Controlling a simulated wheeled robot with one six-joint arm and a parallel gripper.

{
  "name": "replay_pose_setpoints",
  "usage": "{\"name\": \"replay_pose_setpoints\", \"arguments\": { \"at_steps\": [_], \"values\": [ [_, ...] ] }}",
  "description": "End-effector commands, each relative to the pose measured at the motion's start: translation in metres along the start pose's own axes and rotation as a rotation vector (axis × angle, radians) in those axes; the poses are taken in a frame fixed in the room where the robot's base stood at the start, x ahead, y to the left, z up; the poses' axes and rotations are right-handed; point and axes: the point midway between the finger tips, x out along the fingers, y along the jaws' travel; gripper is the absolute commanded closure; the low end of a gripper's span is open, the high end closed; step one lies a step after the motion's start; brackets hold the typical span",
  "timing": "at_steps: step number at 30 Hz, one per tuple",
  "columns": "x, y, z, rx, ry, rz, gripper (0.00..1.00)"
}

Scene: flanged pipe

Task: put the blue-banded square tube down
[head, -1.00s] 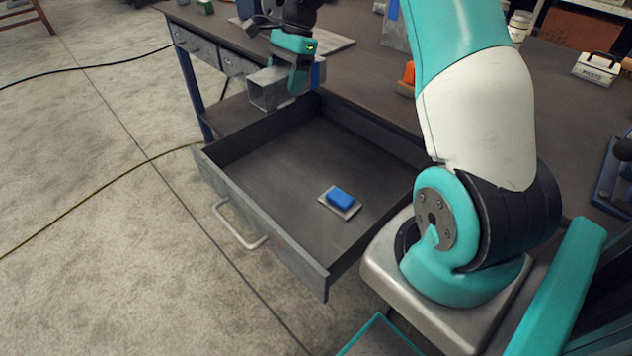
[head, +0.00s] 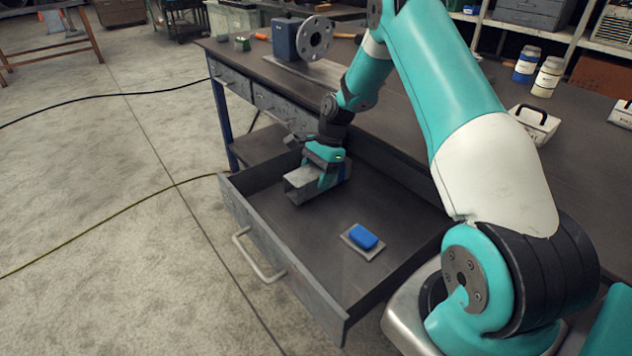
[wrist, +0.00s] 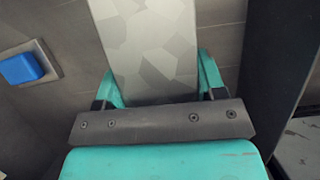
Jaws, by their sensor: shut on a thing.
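The square tube (head: 303,185) is a grey metal tube with a blue band at its right end in the head view. My gripper (head: 325,172) is shut around it from above. The tube is inside the open drawer (head: 290,285), low over the drawer floor near the back left. I cannot tell whether it touches the floor. In the wrist view the tube (wrist: 152,50) lies between my fingers (wrist: 160,85), with its grey face showing. The blue band is not seen in the wrist view.
A blue block on a grey plate (head: 364,239) lies in the drawer, right of the tube; it also shows in the wrist view (wrist: 22,68). The drawer floor between them is bare. The drawer walls stand around. A flanged pipe (head: 313,38) is on the bench (head: 415,130).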

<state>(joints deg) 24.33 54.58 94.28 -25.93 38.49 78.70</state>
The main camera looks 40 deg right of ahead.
Motion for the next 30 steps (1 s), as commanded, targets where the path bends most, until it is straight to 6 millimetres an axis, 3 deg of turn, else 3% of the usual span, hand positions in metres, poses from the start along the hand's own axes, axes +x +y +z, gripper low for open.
{"name": "replay_pose_setpoints", "arguments": {
  "at_steps": [4, 14, 15, 18, 26, 30],
  "values": [
    [0.017, -0.001, -0.007, -0.001, -0.001, -0.001, 0.77],
    [0.02, 0.0, -0.008, -0.001, 0.0, -0.001, 0.77],
    [0.021, 0.0, -0.008, 0.0, 0.0, 0.0, 0.32],
    [0.02, 0.0, -0.008, 0.0, 0.0, 0.0, 0.11],
    [0.02, 0.0, -0.008, 0.0, 0.0, 0.0, 0.11],
    [0.009, -0.001, -0.007, 0.0, 0.001, -0.004, 0.11]
  ]
}}
